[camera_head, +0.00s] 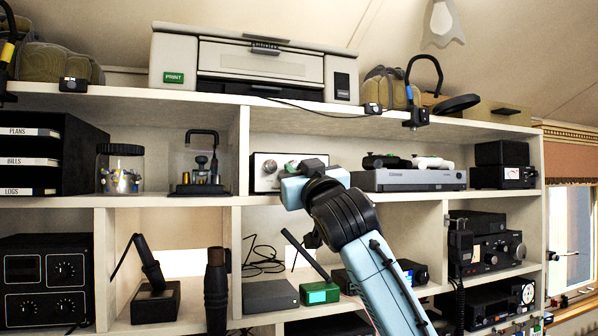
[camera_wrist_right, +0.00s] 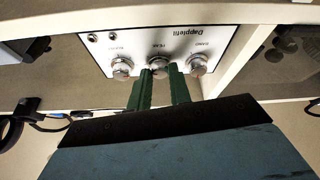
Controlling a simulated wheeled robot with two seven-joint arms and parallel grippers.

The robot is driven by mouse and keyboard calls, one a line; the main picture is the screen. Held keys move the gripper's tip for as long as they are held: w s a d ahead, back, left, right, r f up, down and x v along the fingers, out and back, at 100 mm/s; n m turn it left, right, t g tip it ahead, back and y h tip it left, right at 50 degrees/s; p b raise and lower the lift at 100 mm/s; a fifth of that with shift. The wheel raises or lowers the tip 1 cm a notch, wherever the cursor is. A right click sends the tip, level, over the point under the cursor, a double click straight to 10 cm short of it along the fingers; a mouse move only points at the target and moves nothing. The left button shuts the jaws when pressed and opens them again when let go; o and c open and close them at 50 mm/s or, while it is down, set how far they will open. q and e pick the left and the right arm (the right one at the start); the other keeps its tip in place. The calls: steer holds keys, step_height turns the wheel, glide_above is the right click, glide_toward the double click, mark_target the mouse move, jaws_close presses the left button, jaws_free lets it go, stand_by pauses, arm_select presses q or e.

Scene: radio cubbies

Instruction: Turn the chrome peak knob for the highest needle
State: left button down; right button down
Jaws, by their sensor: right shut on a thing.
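The white-faced Dapplefil box (camera_head: 262,175) sits in the middle cubby of the upper shelf. In the right wrist view its panel (camera_wrist_right: 190,40) appears upside down with three chrome knobs in a row. The middle one is the chrome peak knob (camera_wrist_right: 158,62), under the PEAK label. My right gripper (camera_wrist_right: 160,76) is shut on this knob with its two green fingers. In the head view my right gripper (camera_head: 302,183) covers part of the box's front. A small dial meter (camera_head: 512,173) shows on a black unit at the right; its needle is too small to read. My left gripper is not in view.
A grey unit (camera_head: 410,180) stands right of my gripper. Left of the box are a black-framed instrument (camera_head: 200,172) and a glass jar (camera_head: 120,170). A shelf board runs just below the box, and an upright divider (camera_head: 239,150) stands close on its left.

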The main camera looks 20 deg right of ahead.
steer(key=shift+d+n+y, duration=0.1)
steer(key=shift+n+y, duration=0.6)
steer(key=shift+n, duration=1)
steer(key=c, duration=1.3)
jaws_free()
steer(key=shift+s, duration=0.1)
steer(key=b+v, duration=0.5)
steer(key=v, duration=0.8)
steer(key=shift+s, duration=0.2)
steer(key=shift+w+r, duration=0.1)
steer(key=shift+r, duration=0.05)
